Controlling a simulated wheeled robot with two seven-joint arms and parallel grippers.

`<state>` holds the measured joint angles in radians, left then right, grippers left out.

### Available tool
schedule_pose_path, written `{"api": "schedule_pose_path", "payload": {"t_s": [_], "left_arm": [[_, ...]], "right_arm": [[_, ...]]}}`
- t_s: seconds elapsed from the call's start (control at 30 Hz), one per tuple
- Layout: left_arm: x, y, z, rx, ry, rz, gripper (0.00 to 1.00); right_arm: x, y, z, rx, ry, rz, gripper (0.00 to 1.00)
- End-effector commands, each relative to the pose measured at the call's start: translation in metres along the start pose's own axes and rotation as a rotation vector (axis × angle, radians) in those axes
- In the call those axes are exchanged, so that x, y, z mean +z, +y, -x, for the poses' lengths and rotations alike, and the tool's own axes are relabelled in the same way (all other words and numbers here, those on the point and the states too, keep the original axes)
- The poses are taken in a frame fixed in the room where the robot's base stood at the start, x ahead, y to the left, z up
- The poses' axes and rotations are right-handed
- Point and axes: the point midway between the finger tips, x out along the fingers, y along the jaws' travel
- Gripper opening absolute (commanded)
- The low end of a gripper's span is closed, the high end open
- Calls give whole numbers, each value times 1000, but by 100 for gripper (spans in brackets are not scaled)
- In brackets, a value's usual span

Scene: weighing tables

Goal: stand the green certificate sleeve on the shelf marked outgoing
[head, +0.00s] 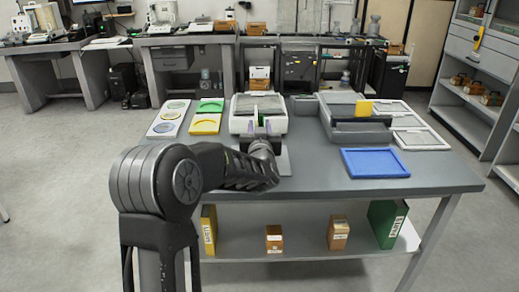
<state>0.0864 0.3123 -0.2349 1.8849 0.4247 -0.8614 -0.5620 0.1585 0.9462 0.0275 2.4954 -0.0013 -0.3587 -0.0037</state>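A green upright sleeve or binder (386,222) with a white label stands at the right end of the table's lower shelf (290,246). Its label is too small to read, and I see no readable outgoing mark. My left gripper (262,124) is above the tabletop, in front of the white scale-like device (243,124). Its two fingers point away from me and look apart. My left arm hides part of the table's left front. My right gripper is out of view.
The grey tabletop (310,178) holds a blue tray (375,163), a grey device (361,132), a green frame (211,106) and a yellow frame (205,124). Below are a yellow binder (208,230) and small brown boxes (274,239). A shelving unit (466,111) stands at right.

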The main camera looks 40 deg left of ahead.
Motion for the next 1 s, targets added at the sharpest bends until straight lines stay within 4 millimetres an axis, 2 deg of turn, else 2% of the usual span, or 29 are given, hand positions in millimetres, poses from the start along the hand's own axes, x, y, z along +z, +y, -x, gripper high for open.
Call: {"api": "schedule_pose_path", "payload": {"t_s": [0.03, 0.4, 1.0], "left_arm": [[0, 0, 0, 0, 0, 0, 29], [0, 0, 0, 0, 0, 0, 0], [0, 0, 0, 0, 0, 0, 0]], "right_arm": [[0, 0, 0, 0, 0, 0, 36], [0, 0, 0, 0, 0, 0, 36], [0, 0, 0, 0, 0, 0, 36]]}}
